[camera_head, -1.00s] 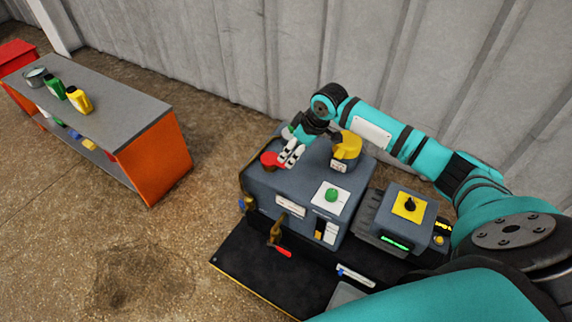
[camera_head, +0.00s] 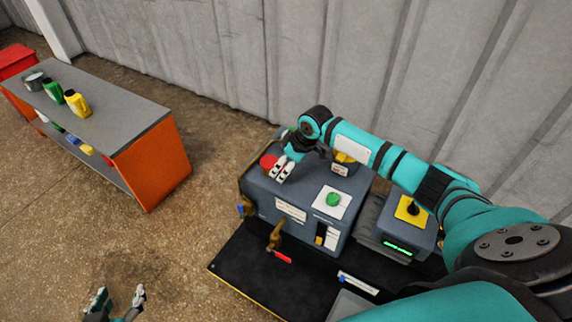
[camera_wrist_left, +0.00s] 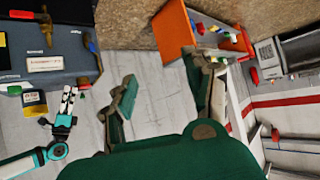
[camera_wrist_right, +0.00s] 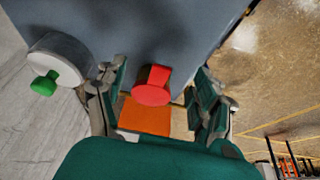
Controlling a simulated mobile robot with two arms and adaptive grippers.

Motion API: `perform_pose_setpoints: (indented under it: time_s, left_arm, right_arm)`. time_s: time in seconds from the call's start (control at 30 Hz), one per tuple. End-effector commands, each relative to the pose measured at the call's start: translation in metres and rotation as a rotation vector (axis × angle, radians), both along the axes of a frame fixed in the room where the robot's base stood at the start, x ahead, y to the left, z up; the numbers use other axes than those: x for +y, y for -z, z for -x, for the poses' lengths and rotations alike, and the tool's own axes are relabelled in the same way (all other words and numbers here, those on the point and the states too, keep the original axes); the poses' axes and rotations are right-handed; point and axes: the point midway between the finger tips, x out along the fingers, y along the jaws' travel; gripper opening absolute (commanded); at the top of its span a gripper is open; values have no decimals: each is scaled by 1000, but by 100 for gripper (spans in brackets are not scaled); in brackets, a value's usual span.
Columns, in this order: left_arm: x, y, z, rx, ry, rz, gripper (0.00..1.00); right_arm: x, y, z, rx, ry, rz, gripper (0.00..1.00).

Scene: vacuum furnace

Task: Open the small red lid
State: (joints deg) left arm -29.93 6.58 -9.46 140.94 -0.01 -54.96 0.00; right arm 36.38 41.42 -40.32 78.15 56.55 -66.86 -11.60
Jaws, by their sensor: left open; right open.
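The small red lid (camera_head: 268,161) sits at the back left corner of the grey-blue machine (camera_head: 265,190). It looks closed, though its hinge is hidden. My right gripper (camera_head: 284,171) is open at the lid's right and front side. In the right wrist view the red lid (camera_wrist_right: 152,86) shows between the two spread fingers, with visible gaps on both sides. I cannot tell whether any finger touches it. My left gripper (camera_head: 117,300) is open and empty above the floor at the bottom left, well apart from the machine.
A box with a yellow-based switch (camera_head: 410,208) stands at right. A bench (camera_head: 150,113) with bottles is at left; floor between is clear.

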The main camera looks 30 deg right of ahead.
Motion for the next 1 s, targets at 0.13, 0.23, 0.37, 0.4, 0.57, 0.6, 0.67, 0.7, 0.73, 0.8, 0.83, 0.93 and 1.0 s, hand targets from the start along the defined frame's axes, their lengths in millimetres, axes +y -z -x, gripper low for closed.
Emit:
perform_pose_setpoints:
  time_s: [0.13, 0.23, 0.37, 0.4, 0.57, 0.6, 0.67, 0.7, 0.73, 0.8, 0.83, 0.93, 1.0]
  left_arm:
    - [0, 0, 0, 1, 0, 0, 53]
    - [0, 0, 0, 1, 0, 0, 53]
    - [0, 0, 0, 1, 0, 0, 53]
    - [0, 0, 0, 1, -1, -1, 53]
    - [0, 0, 0, 2, -1, -1, 53]
    - [0, 0, 0, 2, -1, -1, 53]
    - [0, 0, 0, 2, -1, -1, 53]
    - [0, 0, 0, 2, -1, -1, 53]
    - [0, 0, 0, 3, -1, -1, 53]
    - [0, 1, 1, 9, -1, -2, 53]
    - [1, 1, 2, 16, -1, -4, 53]
    - [5, 9, 12, 83, -6, -19, 53]
    - [9, 16, 22, 144, -10, -32, 53]
  right_arm:
    - [0, 0, 0, 0, 0, 0, 55]
    - [0, 0, 0, 0, 0, 0, 42]
    - [0, 0, 0, 0, 0, 0, 25]
    - [0, 0, 0, 0, 0, 0, 20]
    - [0, 0, 0, 0, 0, -1, 0]
    - [0, 0, 0, 0, 0, -1, 0]
    - [0, 0, 0, 0, 0, -1, 0]
    - [0, 0, 0, 0, 0, -1, 0]
    - [0, 0, 0, 0, 0, -1, 0]
    - [0, -1, 0, 3, 1, 0, 0]
    - [0, -1, 0, 5, 1, 1, 0]
    - [0, -3, 0, 14, 1, 6, 0]
    - [0, -5, 0, 24, 1, 13, 0]
